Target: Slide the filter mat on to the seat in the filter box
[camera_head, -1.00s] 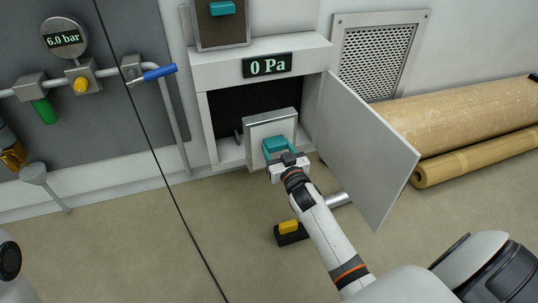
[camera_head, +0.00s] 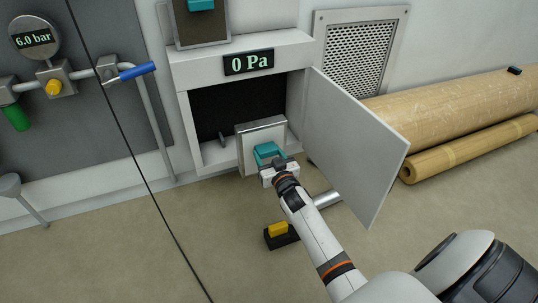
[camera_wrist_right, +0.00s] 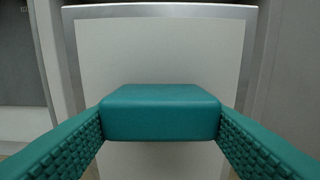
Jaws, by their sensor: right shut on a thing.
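The filter mat (camera_head: 247,143), a pale panel in a grey metal frame, stands upright in front of the filter box (camera_head: 177,60). Its frame also shows in the right wrist view (camera_wrist_right: 160,55). My right gripper (camera_head: 278,165) is shut on the mat's teal handle (camera_wrist_right: 160,112), with ribbed fingers on either side of it. The box opening is dark, and the mat covers its lower right part. I cannot tell whether the mat's back edge is inside the opening. The seat is hidden. The box display (camera_head: 248,62) reads 0 Pa. My left gripper is out of view.
The box door (camera_head: 352,145) stands open to the right, close to my right arm. A dark panel with a teal handle (camera_head: 201,24) is above the box. A yellow-and-black object (camera_head: 281,235) lies on the floor. Brown rolls (camera_head: 450,115) lie at right.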

